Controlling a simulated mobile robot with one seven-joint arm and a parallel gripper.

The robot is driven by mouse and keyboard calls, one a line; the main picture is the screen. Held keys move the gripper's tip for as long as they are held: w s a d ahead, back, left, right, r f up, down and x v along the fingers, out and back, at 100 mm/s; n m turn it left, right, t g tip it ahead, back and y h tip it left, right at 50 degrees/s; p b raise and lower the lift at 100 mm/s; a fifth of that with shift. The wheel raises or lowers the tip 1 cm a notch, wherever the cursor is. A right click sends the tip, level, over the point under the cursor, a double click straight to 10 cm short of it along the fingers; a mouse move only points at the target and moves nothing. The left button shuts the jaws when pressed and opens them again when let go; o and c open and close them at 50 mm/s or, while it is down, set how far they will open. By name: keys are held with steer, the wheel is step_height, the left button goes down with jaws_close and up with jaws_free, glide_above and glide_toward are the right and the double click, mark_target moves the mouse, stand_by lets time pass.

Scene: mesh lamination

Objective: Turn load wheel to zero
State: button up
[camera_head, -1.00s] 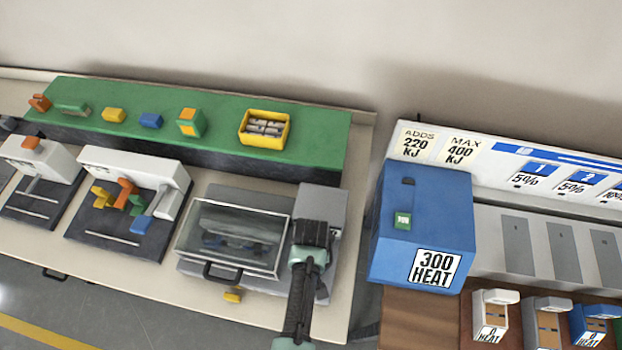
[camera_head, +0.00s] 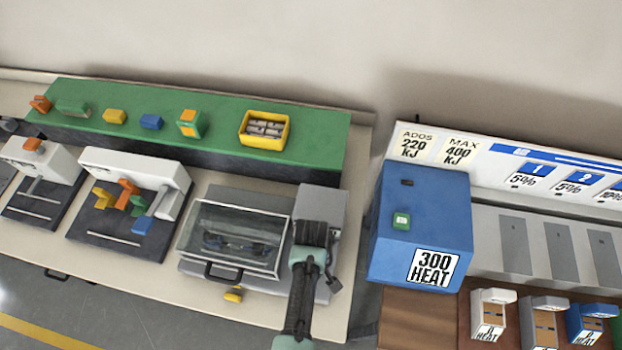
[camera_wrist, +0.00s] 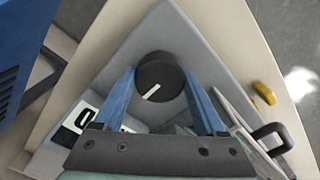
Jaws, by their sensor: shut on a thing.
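The load wheel is a round black knob (camera_wrist: 160,76) with a white pointer line, on a grey machine housing (camera_wrist: 215,45). In the wrist view its pointer slants towards the lower left. A white label (camera_wrist: 76,122) with a black 0 lies to the lower left of the wheel, partly hidden by my gripper. My gripper (camera_wrist: 159,80) has its two blue fingers on either side of the wheel and is shut on it. In the head view my gripper (camera_head: 314,232) is over the right part of the grey machine (camera_head: 322,203) and hides the wheel.
A clear-lidded chamber (camera_head: 232,238) with a black handle is just left of my gripper. A blue heat box (camera_head: 425,210) stands to the right across a gap. A green shelf (camera_head: 215,110) with coloured blocks and a yellow bin (camera_head: 265,143) runs behind.

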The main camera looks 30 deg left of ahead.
steer(key=o, duration=1.3)
steer(key=shift+r, duration=0.1)
step_height(320, 180, up, 13)
steer(key=shift+f+b, duration=0.1)
steer(key=shift+b, duration=0.3)
